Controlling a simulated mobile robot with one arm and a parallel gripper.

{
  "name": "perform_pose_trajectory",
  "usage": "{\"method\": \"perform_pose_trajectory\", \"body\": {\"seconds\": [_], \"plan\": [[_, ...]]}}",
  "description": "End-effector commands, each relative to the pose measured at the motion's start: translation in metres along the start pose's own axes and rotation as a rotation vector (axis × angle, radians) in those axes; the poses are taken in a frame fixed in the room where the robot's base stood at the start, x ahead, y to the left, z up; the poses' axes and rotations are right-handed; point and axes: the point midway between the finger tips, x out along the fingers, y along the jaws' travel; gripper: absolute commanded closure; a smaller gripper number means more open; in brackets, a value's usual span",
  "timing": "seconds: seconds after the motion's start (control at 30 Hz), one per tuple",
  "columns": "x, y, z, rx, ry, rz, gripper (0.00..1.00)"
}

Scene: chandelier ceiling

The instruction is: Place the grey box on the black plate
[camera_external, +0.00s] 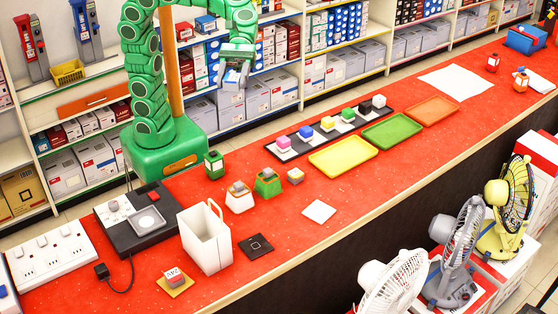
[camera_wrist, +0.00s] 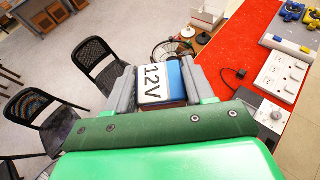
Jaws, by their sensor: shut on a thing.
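My gripper (camera_external: 241,75) is raised above the counter's far side, in front of the shelves. In the wrist view my gripper (camera_wrist: 160,85) is shut on a small box (camera_wrist: 153,82) with a white face marked "12V" and a blue strip. I cannot tell from its visible faces whether it is the grey box. In the external view it cannot be made out clearly against the shelf boxes. The black plate (camera_external: 255,246) is a small flat square lying bare on the red counter, right of a white open container. My gripper is well above and beyond it.
The white container (camera_external: 205,240) stands beside the plate. A red-and-white box (camera_external: 173,275) sits on a yellow plate. A white plate (camera_external: 319,211) lies bare. Small grey-topped objects (camera_external: 267,183), a black scale-like device (camera_external: 148,219) and coloured trays (camera_external: 343,154) occupy the red counter (camera_external: 300,245).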

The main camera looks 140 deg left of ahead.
Motion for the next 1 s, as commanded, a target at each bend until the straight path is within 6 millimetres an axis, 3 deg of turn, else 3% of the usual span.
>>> {"method": "perform_pose_trajectory", "body": {"seconds": [0.27,0.53,1.0], "plan": [[0.012,0.000,-0.028,-0.002,-0.002,0.001,0.78],[0.031,-0.001,-0.073,-0.003,-0.001,-0.001,0.78],[0.084,-0.001,-0.199,-0.008,-0.004,-0.004,0.78]]}}
